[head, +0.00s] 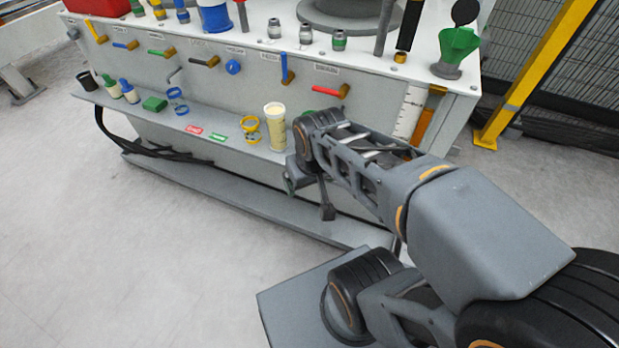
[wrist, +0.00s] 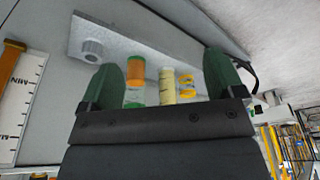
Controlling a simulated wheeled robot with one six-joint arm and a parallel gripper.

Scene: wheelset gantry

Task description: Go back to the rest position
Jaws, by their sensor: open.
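My gripper (wrist: 163,78) is open, with its two green fingers spread apart in the wrist view. Nothing is held between them. Beyond the fingers I see an orange and green cylinder (wrist: 136,80), a cream cylinder (wrist: 167,86) and yellow rings (wrist: 186,86) on a shelf. In the head view my arm reaches out to the shelf front, and the gripper end (head: 305,190) is mostly hidden behind the wrist. The cream cylinder (head: 275,126) stands upright just left of the wrist.
The grey shelf (head: 225,148) carries a green block (head: 154,104), blue rings (head: 177,100) and small bottles (head: 129,91). Colored valve handles line the panel above. A yellow post (head: 530,75) and mesh fence stand at right. The floor (head: 110,250) at left is clear.

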